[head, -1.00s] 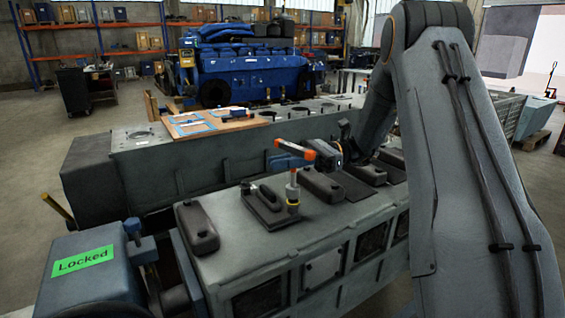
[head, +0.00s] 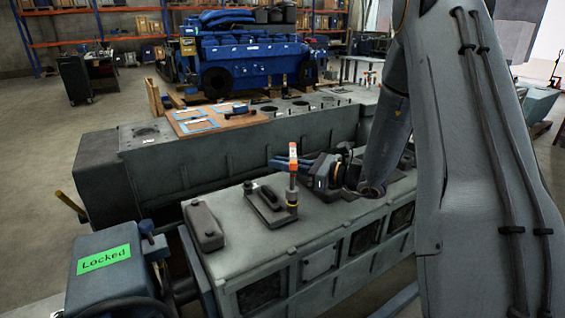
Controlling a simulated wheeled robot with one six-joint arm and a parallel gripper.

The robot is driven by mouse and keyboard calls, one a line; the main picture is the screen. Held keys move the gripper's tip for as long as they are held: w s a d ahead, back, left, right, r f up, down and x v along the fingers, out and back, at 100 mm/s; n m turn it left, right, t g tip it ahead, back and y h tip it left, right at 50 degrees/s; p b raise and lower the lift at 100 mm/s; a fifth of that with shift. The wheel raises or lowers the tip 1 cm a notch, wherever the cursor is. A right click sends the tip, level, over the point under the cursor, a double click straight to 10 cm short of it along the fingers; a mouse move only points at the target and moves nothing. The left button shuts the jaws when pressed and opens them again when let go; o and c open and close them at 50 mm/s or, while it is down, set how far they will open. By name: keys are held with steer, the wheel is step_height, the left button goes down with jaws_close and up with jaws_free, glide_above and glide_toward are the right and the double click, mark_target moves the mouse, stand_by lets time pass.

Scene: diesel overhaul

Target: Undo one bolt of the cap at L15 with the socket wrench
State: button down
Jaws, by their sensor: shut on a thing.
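The socket wrench (head: 293,156) has an orange handle and a pale upright shaft with a yellow band near its foot. My gripper (head: 283,164), with blue fingers, is shut on the wrench at its handle, having reached in from the right. The wrench stands upright at the right edge of a dark cap (head: 266,205) with a raised bar handle, on top of the grey engine block. The wrench's foot hides the bolt beneath it, so I cannot tell how far the bolt is turned. No L15 label is readable.
Another dark cover (head: 203,224) lies left of the cap. A blue unit with a green "Locked" sign (head: 104,259) stands at the block's left end. Behind is a second grey block (head: 240,160) bearing a board, then a blue engine (head: 250,65).

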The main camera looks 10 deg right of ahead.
steer(key=m+t+h+b, duration=0.1)
steer(key=m+t+h, duration=0.1)
steer(key=m+h, duration=0.1)
steer(key=w+d+m+t+h+b, duration=0.1)
steer(key=m+t+h+b, duration=0.1)
steer(key=h, duration=0.2)
steer(key=d+m+t+h+b, duration=0.1)
steer(key=m+t+h+b, duration=0.1)
steer(key=m+t+h, duration=0.1)
steer(key=shift+w+f+m+h, duration=0.1)
steer(key=shift+w+m+h, duration=0.15)
steer(key=shift+h, duration=0.45)
steer(key=shift+s+b, duration=0.2)
steer(key=shift+b, duration=0.25)
